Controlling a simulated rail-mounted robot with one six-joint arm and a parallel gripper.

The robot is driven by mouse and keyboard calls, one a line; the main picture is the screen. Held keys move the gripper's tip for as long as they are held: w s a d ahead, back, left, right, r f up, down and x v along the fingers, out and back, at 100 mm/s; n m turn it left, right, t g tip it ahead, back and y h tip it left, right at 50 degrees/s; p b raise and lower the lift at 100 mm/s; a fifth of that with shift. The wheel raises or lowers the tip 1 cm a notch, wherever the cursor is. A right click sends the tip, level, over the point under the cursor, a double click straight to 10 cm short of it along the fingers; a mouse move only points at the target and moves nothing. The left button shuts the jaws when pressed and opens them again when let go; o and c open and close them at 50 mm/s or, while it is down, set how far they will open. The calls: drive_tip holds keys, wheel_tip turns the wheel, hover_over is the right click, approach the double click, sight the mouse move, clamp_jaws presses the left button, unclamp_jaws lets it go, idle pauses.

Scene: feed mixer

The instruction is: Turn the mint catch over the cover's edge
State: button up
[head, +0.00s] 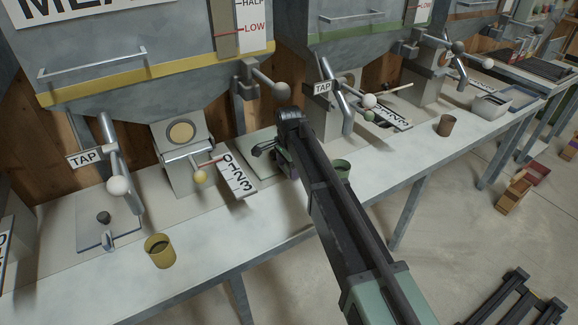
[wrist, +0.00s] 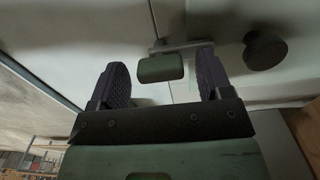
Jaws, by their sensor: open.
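The mint catch (wrist: 160,68) is a small rounded green block on a short grey bar in the wrist view. It sits between the two spread fingers of my gripper (wrist: 163,82), with a gap to the left finger. The right finger is close to the grey bar, and I cannot tell whether they touch. The cover (wrist: 226,55) is a pale panel with a dark round knob (wrist: 265,50), right of the catch. In the head view, my gripper (head: 270,151) is low over the middle of the bench, and my arm hides the catch.
A scale plate marked with numbers (head: 237,177) and a yellow-knobbed lever (head: 200,176) stand left of my gripper. A green cup (head: 341,167) is just right of my arm. A yellow cup (head: 160,250) stands at the front left. A grey ball-ended lever (head: 280,89) hangs above.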

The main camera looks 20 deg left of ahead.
wheel_tip(320, 180, up, 11)
drive_tip(key=p, duration=1.1)
drive_tip(key=shift+f, duration=0.1)
